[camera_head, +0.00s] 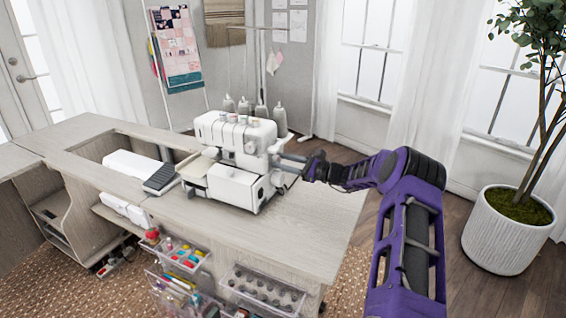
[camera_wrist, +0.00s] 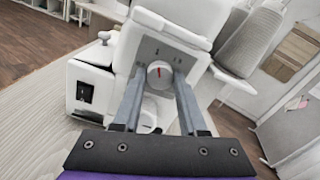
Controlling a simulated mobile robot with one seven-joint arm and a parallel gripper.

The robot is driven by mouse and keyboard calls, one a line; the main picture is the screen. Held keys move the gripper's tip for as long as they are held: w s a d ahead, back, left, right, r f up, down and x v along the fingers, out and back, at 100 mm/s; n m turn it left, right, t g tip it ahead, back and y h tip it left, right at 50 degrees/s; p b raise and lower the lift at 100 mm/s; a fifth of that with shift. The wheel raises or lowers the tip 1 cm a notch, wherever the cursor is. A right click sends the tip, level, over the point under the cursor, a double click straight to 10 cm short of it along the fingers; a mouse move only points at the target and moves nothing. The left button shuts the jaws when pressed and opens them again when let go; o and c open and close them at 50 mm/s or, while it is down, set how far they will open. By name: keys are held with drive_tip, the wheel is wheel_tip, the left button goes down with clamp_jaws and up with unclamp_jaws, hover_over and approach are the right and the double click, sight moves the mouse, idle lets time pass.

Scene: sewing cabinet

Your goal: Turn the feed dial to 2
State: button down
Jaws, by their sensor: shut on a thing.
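The white serger sewing machine (camera_head: 238,165) stands on the cabinet top. Its side panel (camera_wrist: 150,48) faces my gripper in the wrist view. The feed dial (camera_wrist: 159,75), a round white knob with a red pointer line, sits on this panel. The pointer is roughly upright in the wrist view. Small marks are printed above the dial, too blurred to read surely. My gripper (camera_wrist: 157,82) has one finger on each side of the dial and is shut on it. In the head view my gripper (camera_head: 286,163) reaches the machine's right side, and the dial is hidden.
A second white round part (camera_wrist: 148,122) is below the dial, between my fingers. Thread cones (camera_head: 262,110) stand behind the machine. A white sewing machine with a dark pedal-like piece (camera_head: 160,179) lies left on the cabinet top (camera_head: 320,225). A potted plant (camera_head: 508,230) stands at right.

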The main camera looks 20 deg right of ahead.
drive_tip(key=shift+m, duration=0.3)
drive_tip(key=m+p, duration=0.2)
drive_tip(key=m, duration=0.2)
drive_tip(key=shift+r+m+p, duration=0.1)
drive_tip(key=shift+m+p, duration=0.2)
drive_tip(key=shift+p, duration=0.1)
drive_tip(key=m+p, duration=0.2)
drive_tip(key=m, duration=0.4)
drive_tip(key=m+p, duration=0.1)
drive_tip(key=m, duration=0.5)
drive_tip(key=shift+m+p, duration=0.35)
drive_tip(key=shift+m, duration=0.05)
drive_tip(key=m+p, duration=0.1)
drive_tip(key=m, duration=0.4)
drive_tip(key=shift+m, duration=0.4)
drive_tip(key=shift+c, duration=2.2)
unclamp_jaws()
